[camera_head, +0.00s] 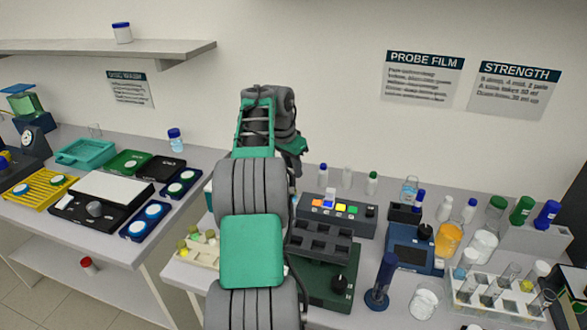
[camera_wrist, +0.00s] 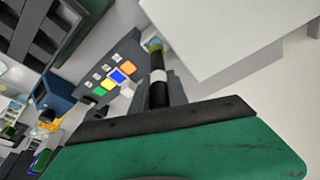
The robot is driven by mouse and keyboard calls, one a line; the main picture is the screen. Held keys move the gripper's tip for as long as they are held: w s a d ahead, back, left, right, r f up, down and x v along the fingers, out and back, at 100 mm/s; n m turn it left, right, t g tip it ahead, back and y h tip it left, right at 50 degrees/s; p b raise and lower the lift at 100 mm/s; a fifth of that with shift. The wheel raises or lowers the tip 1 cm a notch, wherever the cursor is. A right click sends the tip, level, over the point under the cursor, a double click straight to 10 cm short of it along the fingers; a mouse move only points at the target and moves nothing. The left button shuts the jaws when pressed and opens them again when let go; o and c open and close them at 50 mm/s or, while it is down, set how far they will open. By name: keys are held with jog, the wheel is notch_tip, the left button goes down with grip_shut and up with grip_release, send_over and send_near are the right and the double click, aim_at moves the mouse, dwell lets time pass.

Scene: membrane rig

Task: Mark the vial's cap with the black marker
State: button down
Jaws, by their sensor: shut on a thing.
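My gripper (camera_wrist: 158,88) shows at the bottom of the wrist view, its two dark fingers shut on a black stick with a white band, which looks like the black marker (camera_wrist: 158,95). The marker points away from the palm. At its far end is a small blue and yellowish piece (camera_wrist: 155,44); I cannot tell whether it is part of the marker or a thing behind it. In the head view my arm hides the gripper and the marker. I cannot make out for sure which of the small capped containers is the task's vial.
A panel with coloured buttons (camera_head: 336,208) stands behind a dark slotted block (camera_head: 322,238); the panel also shows in the wrist view (camera_wrist: 104,78). A large pale block (camera_wrist: 215,35) lies close to the marker's right. Bottles and a clear rack (camera_head: 500,300) crowd the right side.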

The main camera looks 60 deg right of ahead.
notch_tip(320, 180, up, 7)
jog(key=p, duration=0.7)
jog(key=shift+r, duration=0.1)
